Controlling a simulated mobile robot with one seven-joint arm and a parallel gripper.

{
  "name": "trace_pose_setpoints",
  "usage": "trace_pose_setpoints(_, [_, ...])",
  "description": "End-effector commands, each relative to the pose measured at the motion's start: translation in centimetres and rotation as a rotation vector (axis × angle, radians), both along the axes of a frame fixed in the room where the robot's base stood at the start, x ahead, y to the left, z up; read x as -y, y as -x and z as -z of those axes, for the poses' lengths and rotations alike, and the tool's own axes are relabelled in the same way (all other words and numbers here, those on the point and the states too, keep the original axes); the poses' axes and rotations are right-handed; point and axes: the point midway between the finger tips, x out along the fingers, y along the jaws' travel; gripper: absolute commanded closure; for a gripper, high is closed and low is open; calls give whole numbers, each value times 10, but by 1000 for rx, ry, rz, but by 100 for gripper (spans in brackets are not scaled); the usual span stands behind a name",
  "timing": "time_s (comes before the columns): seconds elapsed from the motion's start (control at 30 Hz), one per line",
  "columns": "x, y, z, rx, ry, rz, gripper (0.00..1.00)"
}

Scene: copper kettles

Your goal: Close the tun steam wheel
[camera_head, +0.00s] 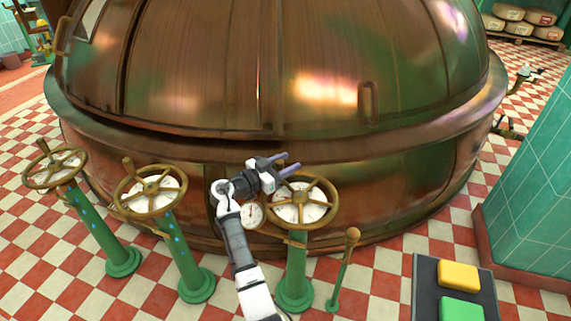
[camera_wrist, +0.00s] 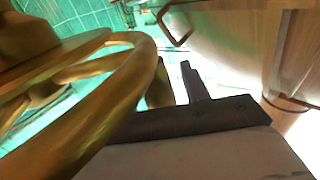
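Three brass handwheels with pale dials stand on green posts before the copper vessel: the left wheel (camera_head: 55,165), the middle wheel (camera_head: 149,190) and the right wheel (camera_head: 302,203). No readable label shows which is the tun steam wheel. My gripper (camera_head: 289,162) is at the upper left rim of the right wheel, with its two fingers apart, pointing right. In the wrist view, the brass rim (camera_wrist: 135,85) fills the left side, close to the fingers. A brass upright piece (camera_wrist: 160,88) is beside a dark finger; I cannot tell whether they touch.
The large copper vessel (camera_head: 300,75) stands close behind the wheels. A small gauge (camera_head: 252,215) and a brass-knobbed lever (camera_head: 345,265) flank the right wheel. A box with yellow and green buttons (camera_head: 458,275) and a green tiled pillar (camera_head: 530,190) are at right.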

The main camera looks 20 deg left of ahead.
Motion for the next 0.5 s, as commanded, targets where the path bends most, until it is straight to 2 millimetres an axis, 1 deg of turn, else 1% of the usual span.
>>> trace_pose_setpoints(0.17, [-2,2,0,1,1,-2,55])
trace_pose_setpoints(0.27, [-8,9,1,1,1,-3,55])
trace_pose_setpoints(0.37, [-18,23,2,0,0,-4,55])
trace_pose_setpoints(0.5, [-38,50,2,1,0,-5,55])
